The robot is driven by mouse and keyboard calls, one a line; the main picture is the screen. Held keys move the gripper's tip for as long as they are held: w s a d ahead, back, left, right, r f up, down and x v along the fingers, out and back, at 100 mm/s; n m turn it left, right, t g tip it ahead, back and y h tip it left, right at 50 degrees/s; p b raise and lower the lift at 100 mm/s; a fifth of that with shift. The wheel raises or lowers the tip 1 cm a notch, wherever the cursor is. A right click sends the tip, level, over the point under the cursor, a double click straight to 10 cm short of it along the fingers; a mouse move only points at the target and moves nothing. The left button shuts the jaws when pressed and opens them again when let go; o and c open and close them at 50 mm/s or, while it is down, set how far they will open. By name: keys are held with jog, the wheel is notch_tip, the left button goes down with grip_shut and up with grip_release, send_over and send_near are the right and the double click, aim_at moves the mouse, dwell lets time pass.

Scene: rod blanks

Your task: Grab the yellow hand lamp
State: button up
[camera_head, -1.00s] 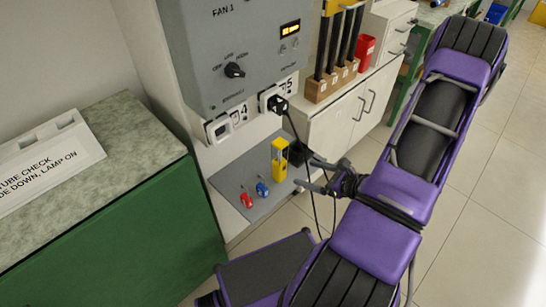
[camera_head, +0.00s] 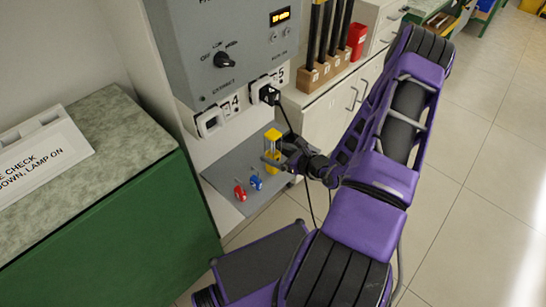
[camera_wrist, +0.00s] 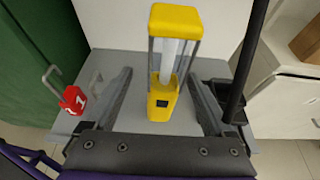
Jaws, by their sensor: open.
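The yellow hand lamp (camera_head: 272,139) stands upright on a grey shelf (camera_head: 222,176) below the grey panel. In the wrist view the lamp (camera_wrist: 163,104) has a yellow cap, a pale tube between thin bars, and a yellow base with a dark spot. My gripper (camera_head: 274,158) is at the lamp, its fingers partly hidden in the head view. In the wrist view my open gripper (camera_wrist: 160,76) has one finger on each side of the lamp, with visible gaps to both. Nothing is held.
A red padlock (camera_head: 240,193) and a blue padlock (camera_head: 256,182) are on the shelf left of the lamp. A black plug (camera_head: 269,95) with a hanging cable is above. A dark box (camera_wrist: 222,96) is by the right finger. A green cabinet (camera_head: 120,235) stands left.

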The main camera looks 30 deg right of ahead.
jog(key=x, duration=0.5)
jog(key=shift+w+d+r+b, duration=0.15)
jog(key=shift+d+b, duration=0.15)
jog(key=shift+b, duration=0.05)
grip_shut()
